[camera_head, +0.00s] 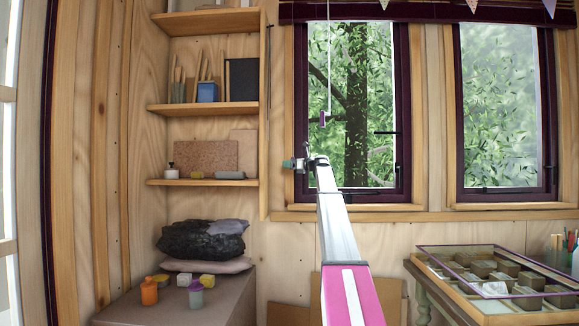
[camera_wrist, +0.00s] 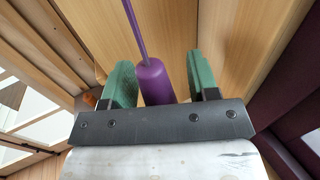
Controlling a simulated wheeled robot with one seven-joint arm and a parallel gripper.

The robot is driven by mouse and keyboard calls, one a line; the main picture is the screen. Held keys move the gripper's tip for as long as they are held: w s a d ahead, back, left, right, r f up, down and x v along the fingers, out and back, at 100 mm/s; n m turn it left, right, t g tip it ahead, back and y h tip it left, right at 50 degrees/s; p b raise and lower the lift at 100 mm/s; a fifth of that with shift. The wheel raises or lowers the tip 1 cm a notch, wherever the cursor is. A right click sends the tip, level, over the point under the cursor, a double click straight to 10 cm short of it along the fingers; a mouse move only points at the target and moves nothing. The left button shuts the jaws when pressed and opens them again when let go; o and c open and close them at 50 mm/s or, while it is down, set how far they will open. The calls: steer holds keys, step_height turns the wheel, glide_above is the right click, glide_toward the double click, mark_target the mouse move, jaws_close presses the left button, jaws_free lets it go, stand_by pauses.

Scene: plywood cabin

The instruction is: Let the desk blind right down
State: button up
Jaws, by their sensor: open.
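The desk blind (camera_head: 420,12) is a dark, gathered band at the top of the windows, drawn up so that the panes below are bare. A pale cord (camera_head: 329,60) hangs from it in front of the left window and ends in a small purple pull (camera_head: 323,119). My gripper (camera_head: 292,164) is below and slightly left of the pull in the head view. In the wrist view a purple pull (camera_wrist: 154,82) on a thin purple line appears between my two green, parted fingers (camera_wrist: 161,75). I cannot tell whether they touch it.
Shelves (camera_head: 205,108) with books and small items stand left of the window. A desk (camera_head: 480,300) with a glass-topped case is at the right.

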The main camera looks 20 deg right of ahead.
jaws_close()
step_height(320, 180, up, 9)
steer(key=shift+r, duration=0.2)
stand_by(0.3)
jaws_free()
